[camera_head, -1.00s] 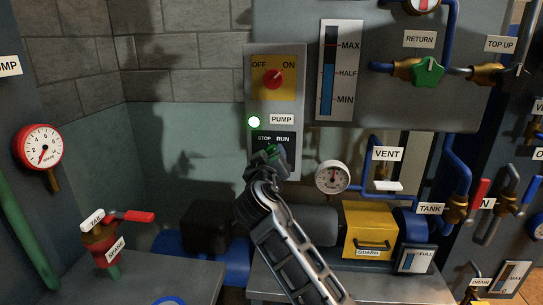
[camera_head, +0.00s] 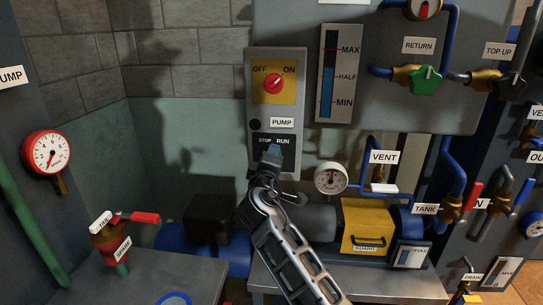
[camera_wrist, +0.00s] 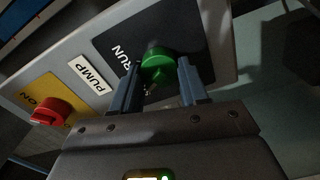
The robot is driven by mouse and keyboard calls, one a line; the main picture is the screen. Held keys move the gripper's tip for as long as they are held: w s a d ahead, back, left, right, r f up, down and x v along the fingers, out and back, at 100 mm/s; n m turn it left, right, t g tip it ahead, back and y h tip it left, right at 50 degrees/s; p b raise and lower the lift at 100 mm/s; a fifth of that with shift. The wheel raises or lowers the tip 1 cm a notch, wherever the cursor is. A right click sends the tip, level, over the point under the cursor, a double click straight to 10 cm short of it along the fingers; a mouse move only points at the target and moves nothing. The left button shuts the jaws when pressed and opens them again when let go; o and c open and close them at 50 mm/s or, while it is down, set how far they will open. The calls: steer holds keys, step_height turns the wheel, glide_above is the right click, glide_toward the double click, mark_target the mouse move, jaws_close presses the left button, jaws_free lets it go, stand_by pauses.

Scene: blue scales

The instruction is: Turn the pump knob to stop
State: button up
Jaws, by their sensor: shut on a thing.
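The green pump knob (camera_wrist: 157,66) sits on the dark STOP/RUN plate (camera_head: 284,144) below the PUMP label. In the wrist view it lies between the two fingers of my gripper (camera_wrist: 158,74), which is shut on it. In the head view my gripper (camera_head: 271,155) covers the knob and part of the plate, so I cannot tell which word the knob points to. The small lamp (camera_head: 254,124) left of the PUMP label is dark.
The red OFF/ON switch (camera_head: 273,84) is above on the same panel (camera_head: 290,60). Open wall lies to the left.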

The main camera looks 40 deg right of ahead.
steer(key=shift+n, duration=0.4)
steer(key=o, duration=1.1)
steer(key=shift+c, duration=0.2)
steer(key=b+v, duration=0.1)
steer(key=v, duration=0.6)
steer(key=shift+s+a, duration=0.25)
steer(key=shift+a, duration=0.1)
